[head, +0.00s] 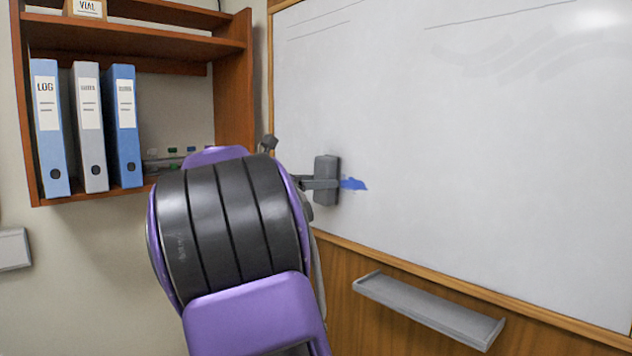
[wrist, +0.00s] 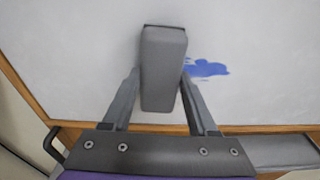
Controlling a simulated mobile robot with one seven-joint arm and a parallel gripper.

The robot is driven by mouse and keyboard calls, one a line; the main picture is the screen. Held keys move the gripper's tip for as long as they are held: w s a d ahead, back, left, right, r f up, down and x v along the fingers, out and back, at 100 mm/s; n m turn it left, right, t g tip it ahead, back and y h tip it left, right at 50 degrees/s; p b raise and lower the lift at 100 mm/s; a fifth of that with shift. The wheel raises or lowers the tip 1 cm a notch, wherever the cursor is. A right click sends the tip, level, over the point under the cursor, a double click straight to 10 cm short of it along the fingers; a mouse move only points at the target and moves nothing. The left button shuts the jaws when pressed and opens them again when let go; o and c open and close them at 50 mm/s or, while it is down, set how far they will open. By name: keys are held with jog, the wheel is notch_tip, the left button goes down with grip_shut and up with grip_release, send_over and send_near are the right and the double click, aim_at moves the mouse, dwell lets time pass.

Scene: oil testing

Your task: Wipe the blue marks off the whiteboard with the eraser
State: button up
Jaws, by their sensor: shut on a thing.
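The whiteboard (head: 470,130) fills the right of the head view. A grey eraser (head: 326,180) is at the board's lower left, against or very close to its surface. A small blue mark (head: 354,184) shows just right of the eraser; part of it may be hidden behind the eraser. In the wrist view the eraser (wrist: 162,68) is upright between the fingers of my gripper (wrist: 160,88), which is shut on it. The blue mark (wrist: 207,70) shows right of the eraser there. My arm hides much of the gripper in the head view.
A grey tray (head: 430,310) juts out below the board at the right. A wooden shelf (head: 140,35) with several binders (head: 90,125) stands to the left, near my arm. The board's wooden frame (head: 450,284) runs along its lower edge. The board right of the mark is free.

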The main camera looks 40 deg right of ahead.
jog(key=shift+d, duration=0.1)
jog(key=shift+s+b, duration=0.65)
jog(key=shift+s, duration=0.95)
jog(key=shift+s+d+r, duration=0.1)
jog(key=shift+s+d, duration=0.05)
jog(key=shift+s, duration=1.15)
jog(key=shift+s+d+f, duration=0.1)
jog(key=shift+s+d, duration=0.05)
jog(key=shift+s, duration=1.1)
jog(key=shift+s+d+r, duration=0.1)
jog(key=shift+s+d, duration=0.05)
jog(key=shift+s, duration=1.15)
jog(key=shift+w+p, duration=0.1)
jog(key=shift+p, duration=0.2)
